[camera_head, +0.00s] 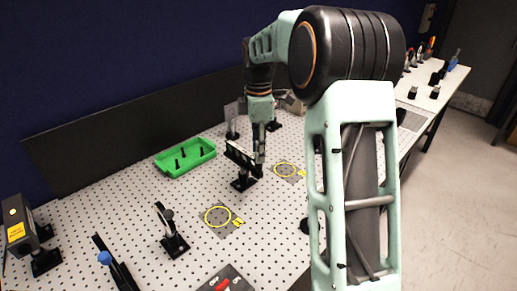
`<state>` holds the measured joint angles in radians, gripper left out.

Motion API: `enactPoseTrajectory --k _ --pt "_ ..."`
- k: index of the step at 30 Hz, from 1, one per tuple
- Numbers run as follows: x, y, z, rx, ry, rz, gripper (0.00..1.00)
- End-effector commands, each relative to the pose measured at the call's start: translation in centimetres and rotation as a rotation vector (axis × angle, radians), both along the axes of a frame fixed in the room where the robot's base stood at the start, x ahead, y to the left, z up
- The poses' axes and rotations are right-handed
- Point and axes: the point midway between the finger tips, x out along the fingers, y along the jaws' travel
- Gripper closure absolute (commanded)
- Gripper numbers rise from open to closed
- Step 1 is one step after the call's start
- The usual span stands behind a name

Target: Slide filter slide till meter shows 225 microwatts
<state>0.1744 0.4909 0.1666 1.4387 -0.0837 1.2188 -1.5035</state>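A dark holder with a pale strip along its top, which looks like the filter slide (240,156), stands on a short post with a black base on the perforated table. My gripper (259,158) points down at the right end of this slide, touching it or very close to it. The fingers are small and dark here, and I cannot tell whether they are open or shut on the slide. No meter reading is legible in this view. My own arm covers much of the right side of the table.
A green tray (186,157) with black posts lies left of the slide. Yellow-ringed plates (218,217) lie in front and to the right. A post-mounted optic (171,232) and a box with a yellow label (20,226) stand at the left. A black panel (120,135) runs behind.

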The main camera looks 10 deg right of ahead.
Motion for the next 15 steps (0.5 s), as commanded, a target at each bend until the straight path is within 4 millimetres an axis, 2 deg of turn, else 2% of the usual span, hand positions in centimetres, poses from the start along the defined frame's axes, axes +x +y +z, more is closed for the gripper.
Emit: enactPoseTrajectory --k 8,15 --pt "0.00 0.01 -0.12 0.000 0.000 0.000 0.68" --pt "0.00 0.02 -0.09 0.000 0.000 0.000 0.95"
